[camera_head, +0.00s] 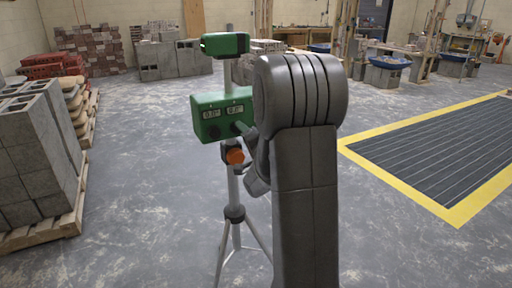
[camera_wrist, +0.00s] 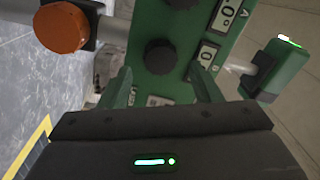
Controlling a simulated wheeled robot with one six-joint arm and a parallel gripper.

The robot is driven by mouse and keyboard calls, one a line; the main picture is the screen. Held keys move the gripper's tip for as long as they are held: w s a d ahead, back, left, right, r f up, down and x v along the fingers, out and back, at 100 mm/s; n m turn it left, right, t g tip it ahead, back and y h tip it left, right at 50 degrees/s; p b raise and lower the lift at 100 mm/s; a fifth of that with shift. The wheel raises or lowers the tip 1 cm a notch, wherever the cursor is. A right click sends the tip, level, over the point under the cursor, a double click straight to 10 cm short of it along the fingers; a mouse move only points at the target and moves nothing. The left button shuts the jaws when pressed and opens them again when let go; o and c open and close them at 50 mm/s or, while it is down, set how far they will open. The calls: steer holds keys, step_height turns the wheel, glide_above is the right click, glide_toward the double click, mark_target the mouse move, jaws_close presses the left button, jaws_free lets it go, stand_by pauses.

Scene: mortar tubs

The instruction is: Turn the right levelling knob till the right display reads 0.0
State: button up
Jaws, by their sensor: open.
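The green levelling box (camera_head: 205,104) sits on a tripod, with two displays and two dark knobs on its face. The left display (camera_head: 211,114) reads 0.0°. The right display (camera_head: 234,110) is too small to read surely; in the wrist view (camera_wrist: 207,56) it is partly covered by a finger. The right knob (camera_wrist: 160,57) is dark and ridged, and lies just beyond and between my fingertips. My gripper (camera_wrist: 161,76) is open around the space in front of this knob; contact is not visible. The left knob (camera_wrist: 182,3) is cut by the wrist view's top edge.
An orange knob (camera_head: 235,156) sits on the tripod post below the box, close to my gripper. A green device (camera_head: 222,45) stands above the box. Tripod legs (camera_head: 236,234) spread on the floor. Block pallets (camera_head: 40,235) stand left; a yellow-edged grate (camera_head: 440,150) lies right.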

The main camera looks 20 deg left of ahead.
steer(key=v, duration=1.1)
steer(key=shift+d+b, duration=0.2)
steer(key=shift+b, duration=0.15)
steer(key=p+x, duration=0.1)
steer(key=x, duration=1.2)
steer(key=shift+w+a, duration=0.15)
steer(key=shift+a, duration=0.25)
steer(key=shift+d, duration=0.1)
steer(key=shift+s+d+r+n+g+p, duration=0.1)
steer(key=shift+s+d+n+g+p, duration=0.5)
steer(key=shift+n, duration=1.95)
steer(key=shift+s+d+n+t+p, duration=0.15)
steer(key=shift+n+p, duration=0.95)
steer(key=shift+n, duration=1.5)
steer(key=shift+s+d+r+n+g+p, duration=0.1)
steer(key=shift+s+d+n+g+p, duration=0.5)
steer(key=shift+n, duration=1.95)
